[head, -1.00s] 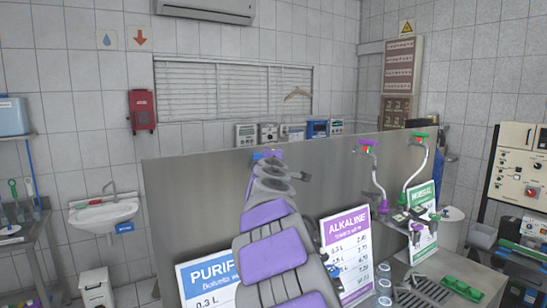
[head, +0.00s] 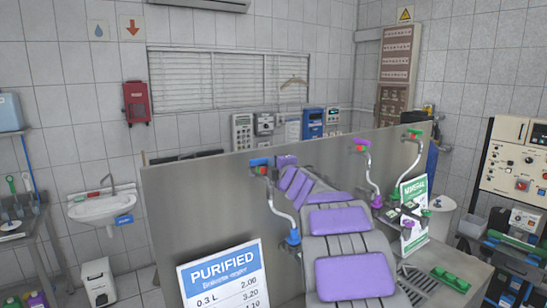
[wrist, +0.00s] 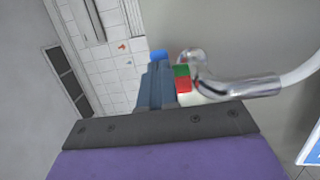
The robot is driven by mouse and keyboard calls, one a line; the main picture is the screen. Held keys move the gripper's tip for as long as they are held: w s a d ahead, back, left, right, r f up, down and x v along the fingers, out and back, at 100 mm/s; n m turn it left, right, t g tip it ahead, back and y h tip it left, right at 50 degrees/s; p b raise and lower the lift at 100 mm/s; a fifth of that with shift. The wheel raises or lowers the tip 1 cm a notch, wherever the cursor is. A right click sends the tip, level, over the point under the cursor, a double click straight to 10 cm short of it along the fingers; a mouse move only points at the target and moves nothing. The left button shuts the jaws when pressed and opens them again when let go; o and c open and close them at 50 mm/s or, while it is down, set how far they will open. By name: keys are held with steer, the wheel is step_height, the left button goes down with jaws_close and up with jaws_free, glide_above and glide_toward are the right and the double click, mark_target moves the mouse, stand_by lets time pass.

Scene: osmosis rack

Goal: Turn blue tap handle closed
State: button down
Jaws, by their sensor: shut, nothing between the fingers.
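The blue tap handle (head: 260,162) sits on top of a chrome tap at the upper edge of the grey panel, above the PURIFIED sign. The tap's curved spout (head: 283,208) hangs down to a blue fitting. In the wrist view, my gripper (wrist: 158,66) is shut and empty, its blue-grey fingers together. A bit of the blue handle (wrist: 158,54) shows just past the fingertips; the fingers hide the rest. A green and red marker (wrist: 182,78) is right beside the fingers. I cannot tell whether they touch the handle.
A purple-handled tap (head: 361,143) and a green-handled tap (head: 413,134) stand further right on the same grey panel (head: 200,205). The PURIFIED sign (head: 222,277) and MINERAL sign (head: 414,210) stand in front. A sink (head: 104,208) is on the left wall.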

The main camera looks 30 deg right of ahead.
steer(key=n+y+p, duration=0.1)
steer(key=p, duration=0.1)
steer(key=d+n+y+p, duration=0.1)
steer(key=y+p, duration=0.1)
steer(key=p, duration=0.1)
steer(key=shift+w+r+y, duration=0.1)
steer(key=shift+w+y, duration=0.1)
steer(key=shift+y, duration=0.1)
steer(key=shift+n+y+p, duration=0.3)
steer(key=shift+p, duration=0.3)
steer(key=shift+a+f, duration=0.1)
steer(key=shift+f, duration=0.15)
